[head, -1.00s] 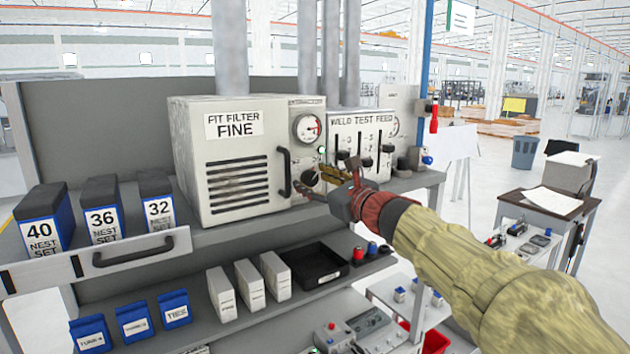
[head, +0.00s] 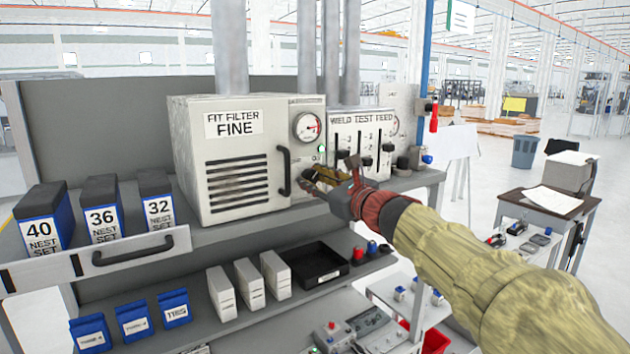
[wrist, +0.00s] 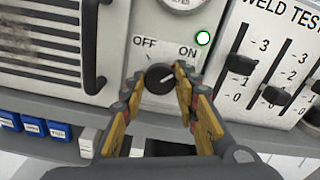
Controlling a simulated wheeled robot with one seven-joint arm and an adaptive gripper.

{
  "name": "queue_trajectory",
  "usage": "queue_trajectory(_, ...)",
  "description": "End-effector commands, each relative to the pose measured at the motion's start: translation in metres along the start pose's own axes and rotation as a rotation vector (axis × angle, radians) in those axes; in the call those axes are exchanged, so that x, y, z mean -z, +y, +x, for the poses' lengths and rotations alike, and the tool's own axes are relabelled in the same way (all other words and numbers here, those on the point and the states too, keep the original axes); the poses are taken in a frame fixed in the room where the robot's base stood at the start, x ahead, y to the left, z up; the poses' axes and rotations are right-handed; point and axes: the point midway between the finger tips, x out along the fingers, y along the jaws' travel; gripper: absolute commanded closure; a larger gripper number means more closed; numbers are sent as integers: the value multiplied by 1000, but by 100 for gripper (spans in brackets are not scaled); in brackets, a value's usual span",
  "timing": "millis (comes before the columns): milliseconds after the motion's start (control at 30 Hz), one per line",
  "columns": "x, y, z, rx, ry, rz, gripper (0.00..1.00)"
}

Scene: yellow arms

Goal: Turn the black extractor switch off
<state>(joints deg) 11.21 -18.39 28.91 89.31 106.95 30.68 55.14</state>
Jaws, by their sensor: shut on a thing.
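The black extractor switch (wrist: 158,78) is a round knob on the light panel of the fit filter unit (head: 236,160), between OFF and ON labels. Its pale pointer mark leans up and right, toward ON. A green lamp (wrist: 203,38) glows at the upper right of the switch. It also shows in the head view (head: 322,149). My gripper (wrist: 160,76) has its yellow fingers on either side of the knob and is shut on it. In the head view my gripper (head: 312,177) covers the knob.
A black handle (head: 284,171) stands out left of the switch. The weld test feed box (head: 362,123) with black sliders is close on the right. A round gauge (head: 307,127) sits above. Shelves with boxes lie below.

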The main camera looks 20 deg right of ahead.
Motion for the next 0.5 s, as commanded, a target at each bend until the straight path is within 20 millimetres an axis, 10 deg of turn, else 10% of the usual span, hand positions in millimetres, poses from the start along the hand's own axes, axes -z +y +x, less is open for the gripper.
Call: queue_trajectory(500,5,2,0,1,-3,-285,95)
